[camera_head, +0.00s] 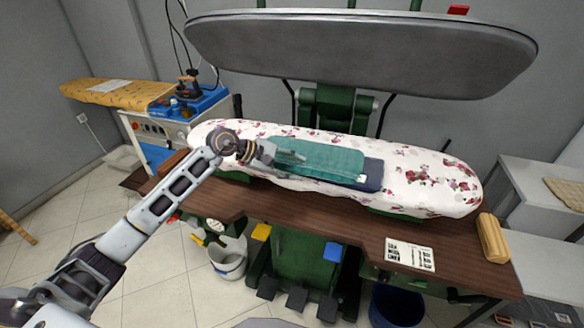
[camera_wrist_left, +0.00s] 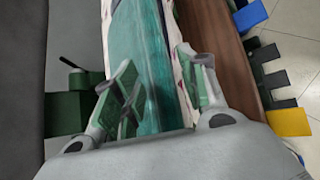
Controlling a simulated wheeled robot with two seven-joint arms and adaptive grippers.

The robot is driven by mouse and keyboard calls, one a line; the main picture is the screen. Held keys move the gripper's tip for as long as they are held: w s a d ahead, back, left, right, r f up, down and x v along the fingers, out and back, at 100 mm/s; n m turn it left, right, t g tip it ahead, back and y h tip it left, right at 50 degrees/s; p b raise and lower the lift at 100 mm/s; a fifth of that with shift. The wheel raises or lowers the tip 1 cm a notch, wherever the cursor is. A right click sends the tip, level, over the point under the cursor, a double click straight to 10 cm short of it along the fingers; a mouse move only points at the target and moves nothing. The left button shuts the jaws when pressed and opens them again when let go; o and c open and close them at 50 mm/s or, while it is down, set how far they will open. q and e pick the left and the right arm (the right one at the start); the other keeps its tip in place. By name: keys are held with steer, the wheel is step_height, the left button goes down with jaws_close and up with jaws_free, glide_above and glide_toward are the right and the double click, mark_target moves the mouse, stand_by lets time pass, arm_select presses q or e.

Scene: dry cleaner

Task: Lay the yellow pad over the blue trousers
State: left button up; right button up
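A teal cloth (camera_head: 318,158) lies flat on the floral-covered press bed, over dark blue folded fabric (camera_head: 372,175) that looks like the blue trousers; most of it is hidden. No yellow pad lies on them. A flat pale yellow pad (camera_head: 566,193) lies on the grey table at the far right. My left gripper (camera_head: 297,156) is above the left part of the teal cloth. In the left wrist view its fingers (camera_wrist_left: 160,75) are apart, with the teal cloth (camera_wrist_left: 138,35) showing between them. Whether they touch it is unclear. My right gripper is not in view.
The grey upper press plate (camera_head: 360,52) is raised behind the bed. A yellow roll-shaped object (camera_head: 492,238) and a printed card (camera_head: 409,254) lie on the brown board (camera_head: 345,228). An ironing station (camera_head: 178,122) stands at left. A white bucket (camera_head: 229,262) is below.

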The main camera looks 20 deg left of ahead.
arm_select(q)
steer(key=shift+a+r, duration=0.1)
steer(key=shift+a, duration=0.05)
steer(key=shift+v, duration=0.8)
steer(key=b+v, duration=0.2)
steer(key=v, duration=0.8)
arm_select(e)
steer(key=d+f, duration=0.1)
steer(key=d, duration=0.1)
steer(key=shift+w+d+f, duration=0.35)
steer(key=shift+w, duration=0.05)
arm_select(q)
steer(key=shift+s, duration=0.15)
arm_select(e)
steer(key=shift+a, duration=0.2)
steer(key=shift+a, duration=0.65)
